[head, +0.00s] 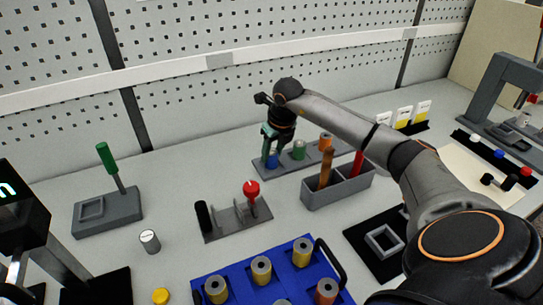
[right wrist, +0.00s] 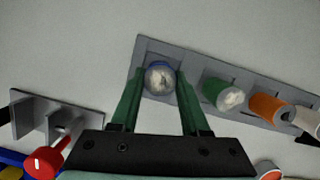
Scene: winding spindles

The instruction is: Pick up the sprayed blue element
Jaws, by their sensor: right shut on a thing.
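The blue element (head: 272,162) stands in the far left place of a grey rack (head: 262,171) near the back wall. In the right wrist view the blue element (right wrist: 159,79) shows a whitish, sprayed-looking top with a blue rim. My right gripper (head: 270,152) points down over it. In the right wrist view its green fingers (right wrist: 160,88) are on either side of the element, shut on it. The element still appears to be at its place in the rack.
A green element (right wrist: 222,93) and an orange one (right wrist: 267,106) stand in the same rack. A grey bin (head: 338,191) with tools is close in front. A slotted holder (head: 237,222) with a red knob and a blue tray (head: 231,268) of yellow spools are nearer.

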